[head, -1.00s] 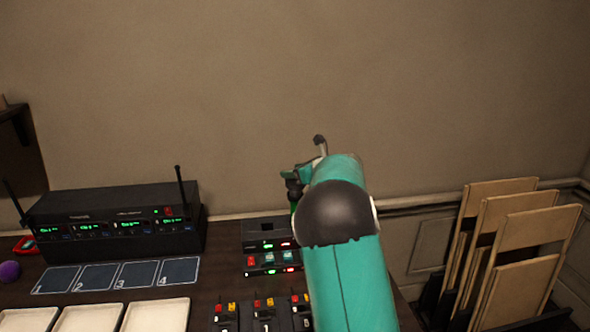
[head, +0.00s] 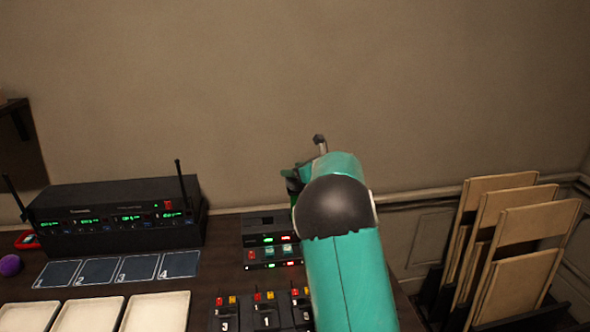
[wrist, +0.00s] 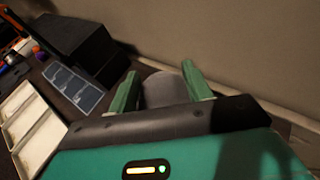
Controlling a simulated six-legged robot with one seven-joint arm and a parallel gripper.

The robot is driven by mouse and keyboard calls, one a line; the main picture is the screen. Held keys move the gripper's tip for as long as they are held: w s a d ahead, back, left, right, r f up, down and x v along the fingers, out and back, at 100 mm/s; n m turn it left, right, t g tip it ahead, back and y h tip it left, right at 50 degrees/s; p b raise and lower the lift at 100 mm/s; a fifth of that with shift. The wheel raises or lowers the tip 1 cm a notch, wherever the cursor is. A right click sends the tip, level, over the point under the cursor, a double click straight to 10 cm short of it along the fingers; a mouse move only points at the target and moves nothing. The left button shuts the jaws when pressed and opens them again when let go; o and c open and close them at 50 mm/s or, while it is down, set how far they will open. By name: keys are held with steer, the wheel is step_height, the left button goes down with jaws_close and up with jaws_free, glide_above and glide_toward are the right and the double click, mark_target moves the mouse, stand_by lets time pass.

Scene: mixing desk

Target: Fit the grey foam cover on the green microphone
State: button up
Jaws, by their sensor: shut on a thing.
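My gripper (wrist: 160,82) shows in the wrist view with its two green fingers on either side of a rounded grey piece, which looks like the grey foam cover (wrist: 166,90). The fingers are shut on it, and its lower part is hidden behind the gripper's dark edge. In the head view my gripper (head: 291,181) is mostly hidden behind my own arm, above the back of the desk near the wall. The held piece cannot be made out there. I cannot pick out the green microphone in either view.
A black receiver with antennas (head: 115,218) stands at the back left. Numbered dark cards (head: 99,271) and pale trays (head: 88,316) lie before it. Small units with lit buttons (head: 270,252) and switch boxes (head: 265,314) sit left of my arm. A purple ball (head: 10,265) lies far left; wooden boards (head: 525,250) stand right.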

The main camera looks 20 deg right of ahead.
steer(key=o, duration=1)
steer(key=shift+o, duration=0.5)
steer(key=o, duration=0.3)
steer(key=v, duration=0.7)
stand_by(0.3)
stand_by(0.4)
